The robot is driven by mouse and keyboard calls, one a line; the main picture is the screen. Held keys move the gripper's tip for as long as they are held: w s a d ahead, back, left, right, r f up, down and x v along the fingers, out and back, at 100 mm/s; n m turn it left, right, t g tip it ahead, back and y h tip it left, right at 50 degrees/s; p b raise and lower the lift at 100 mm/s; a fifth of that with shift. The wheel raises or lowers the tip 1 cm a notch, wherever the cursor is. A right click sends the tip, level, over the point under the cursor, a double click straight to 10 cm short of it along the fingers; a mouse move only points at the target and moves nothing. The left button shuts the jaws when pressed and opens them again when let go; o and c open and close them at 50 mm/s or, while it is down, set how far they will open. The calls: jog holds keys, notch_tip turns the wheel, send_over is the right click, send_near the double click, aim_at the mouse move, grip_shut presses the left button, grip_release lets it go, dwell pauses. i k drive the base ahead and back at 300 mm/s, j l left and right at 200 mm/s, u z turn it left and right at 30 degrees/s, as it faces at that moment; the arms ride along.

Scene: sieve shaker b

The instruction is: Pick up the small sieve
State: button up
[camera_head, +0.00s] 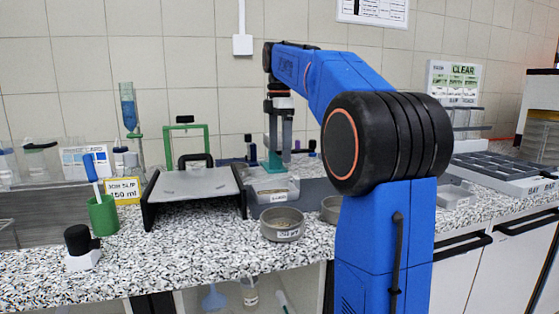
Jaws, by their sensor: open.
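A round metal sieve (282,225) with a white label on its front stands near the counter's front edge, just right of centre-left. A second round metal dish-like piece (330,207) stands to its right, partly hidden behind my blue arm. I cannot tell for sure which one is the small sieve. My gripper (279,158) points down, open, behind and above the labelled sieve and apart from it. The gripper's tips overlap a teal piece (272,163) above a clear, labelled box (272,188), so their exact gap is hard to see.
A grey tray-like platform (196,183) with black sides stands left of the labelled box. A green cup (103,215) with a blue-handled tool and a black-knobbed white block (82,248) are further left. A compartment tray (505,170) lies at right. The front counter strip at left centre is clear.

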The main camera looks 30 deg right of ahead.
aim_at(281, 225)
jog(key=k, duration=1)
